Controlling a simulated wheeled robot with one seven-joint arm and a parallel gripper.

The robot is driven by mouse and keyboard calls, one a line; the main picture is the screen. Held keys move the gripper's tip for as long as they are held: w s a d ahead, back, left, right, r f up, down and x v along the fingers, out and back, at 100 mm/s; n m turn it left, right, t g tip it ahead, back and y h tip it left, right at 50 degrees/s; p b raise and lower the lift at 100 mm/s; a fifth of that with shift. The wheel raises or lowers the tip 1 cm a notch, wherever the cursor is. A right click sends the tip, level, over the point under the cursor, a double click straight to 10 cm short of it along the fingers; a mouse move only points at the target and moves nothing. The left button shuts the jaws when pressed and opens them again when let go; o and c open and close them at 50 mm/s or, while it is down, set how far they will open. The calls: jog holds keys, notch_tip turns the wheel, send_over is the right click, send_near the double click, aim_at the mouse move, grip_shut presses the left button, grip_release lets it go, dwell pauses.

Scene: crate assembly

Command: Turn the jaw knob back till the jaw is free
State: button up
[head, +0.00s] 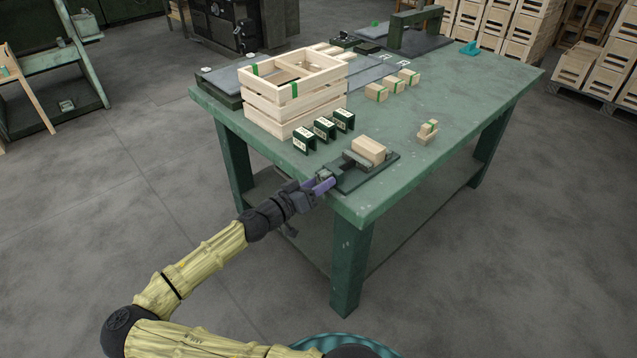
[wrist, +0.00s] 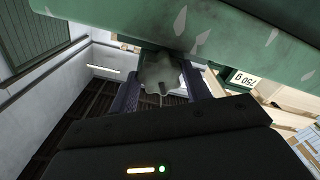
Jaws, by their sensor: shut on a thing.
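My gripper (head: 322,186) is at the near left edge of the green table, at the end of the jaw fixture (head: 352,180). In the wrist view its two purple fingers close on the grey jaw knob (wrist: 160,75), one on each side. In the head view the knob is mostly hidden by the fingers. A light wooden block (head: 369,150) sits on the fixture, beside its dark jaw. Whether the jaw presses on the block cannot be told.
A slatted wooden crate (head: 293,119) stands on the table (head: 440,130). Several dark green brackets (head: 324,129) stand in front of it. Small wooden blocks (head: 377,92) with green marks lie farther back, and a small stacked piece (head: 428,131) lies to the right. The table's right side is mostly clear.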

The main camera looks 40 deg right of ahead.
dwell(0.3)
jog(key=o, duration=0.9)
jog(key=shift+o, duration=0.2)
jog(key=s+a, duration=0.1)
jog(key=a, duration=1.6)
jog(key=shift+s+a, duration=0.15)
jog(key=shift+a, duration=0.05)
